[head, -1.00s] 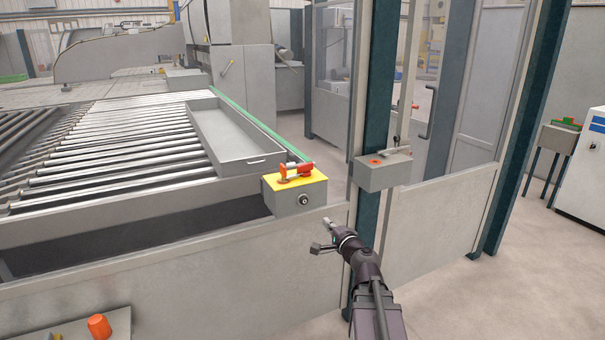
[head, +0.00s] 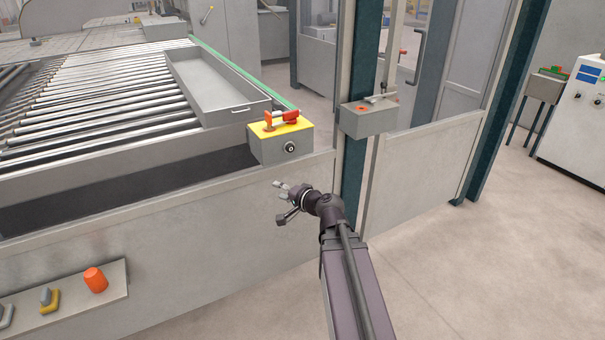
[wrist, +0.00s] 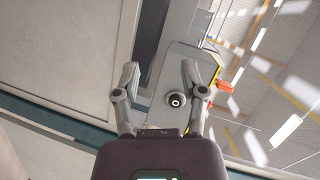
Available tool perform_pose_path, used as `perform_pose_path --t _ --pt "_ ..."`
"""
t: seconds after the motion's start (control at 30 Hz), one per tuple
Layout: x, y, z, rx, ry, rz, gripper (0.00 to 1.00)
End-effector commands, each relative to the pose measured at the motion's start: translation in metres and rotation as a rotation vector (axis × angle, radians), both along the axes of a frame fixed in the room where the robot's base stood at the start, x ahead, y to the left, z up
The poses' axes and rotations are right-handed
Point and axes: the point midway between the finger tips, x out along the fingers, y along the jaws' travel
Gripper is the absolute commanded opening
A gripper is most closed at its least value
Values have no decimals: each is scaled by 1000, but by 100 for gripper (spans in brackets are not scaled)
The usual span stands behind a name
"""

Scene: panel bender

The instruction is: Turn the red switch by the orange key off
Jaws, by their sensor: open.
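A red switch (head: 287,115) lies on the yellow top of a grey box (head: 275,150) at the corner of the roller table, in the head view. An upright orange key (head: 268,119) stands just left of it. The box's front has a round black lock (head: 290,147). My gripper (head: 281,190) is below and in front of the box, open and empty. In the wrist view the box's grey front and lock (wrist: 175,100) show beyond my open fingers (wrist: 160,72). The red switch (wrist: 224,86) partly sticks out past the yellow edge there.
A grey tray (head: 200,98) lies on the rollers behind the box. Another grey box (head: 366,122) with an orange-red button is on the dark post to the right. A panel with an orange knob (head: 95,280) is at lower left. Open floor lies to the right.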

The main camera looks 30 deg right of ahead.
Motion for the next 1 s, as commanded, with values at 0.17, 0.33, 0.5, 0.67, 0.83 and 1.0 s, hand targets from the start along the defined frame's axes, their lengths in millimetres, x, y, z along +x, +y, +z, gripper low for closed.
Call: perform_pose_path --t 0.17,0.33,0.5,0.67,0.83,1.0 --pt "-16 61 -39 -203 149 223 54" --pt "-42 102 -77 -398 311 416 54" --pt "-75 124 -109 -594 489 581 54" --pt "-107 132 -131 -772 665 703 54" --pt "-133 130 -141 -920 820 777 54" --pt "-146 126 -142 -999 908 803 54"
